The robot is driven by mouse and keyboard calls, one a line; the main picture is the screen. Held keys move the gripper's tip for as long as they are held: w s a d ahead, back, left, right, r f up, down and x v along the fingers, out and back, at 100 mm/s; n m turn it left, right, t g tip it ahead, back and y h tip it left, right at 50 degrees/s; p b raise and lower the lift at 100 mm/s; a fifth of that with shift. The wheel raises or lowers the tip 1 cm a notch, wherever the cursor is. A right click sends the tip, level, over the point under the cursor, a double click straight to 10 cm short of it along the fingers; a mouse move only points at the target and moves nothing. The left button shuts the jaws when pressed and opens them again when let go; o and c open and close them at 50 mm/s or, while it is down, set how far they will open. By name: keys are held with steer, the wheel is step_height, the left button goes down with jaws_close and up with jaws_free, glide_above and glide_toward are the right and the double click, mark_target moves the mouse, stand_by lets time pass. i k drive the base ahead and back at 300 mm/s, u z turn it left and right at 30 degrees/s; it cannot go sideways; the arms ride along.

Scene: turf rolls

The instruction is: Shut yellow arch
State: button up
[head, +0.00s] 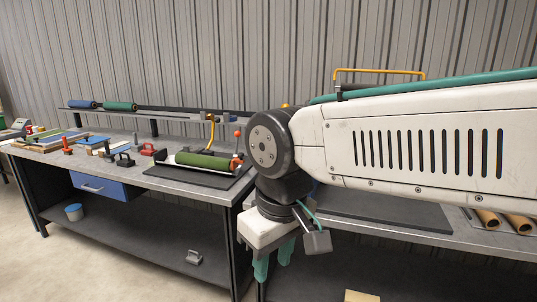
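A yellow arch (380,70), a thin bar with bent-down ends, shows above my arm at the right; its lower part is hidden behind the arm. A smaller curved yellow piece (212,130) stands on the bench behind the green roll (203,162). I cannot tell whether it belongs to the same device. My gripper (272,268) points down in front of the bench, right of the roll and well below the arch. Its two teal fingers are apart, with nothing seen between them.
The grey workbench (180,186) holds the roll on a dark mat (188,179) and several tools at the left. A rail with blue and green rollers (120,106) runs along the back. Brown tubes (487,219) lie at the right. Floor is clear at front left.

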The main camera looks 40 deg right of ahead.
mark_target(217, 120)
steer(key=z, duration=0.3)
steer(key=i, duration=0.6)
steer(key=u, duration=0.8)
steer(key=i, duration=1.35)
steer(key=z, duration=0.55)
steer(key=i, duration=0.5)
steer(key=z, duration=0.4)
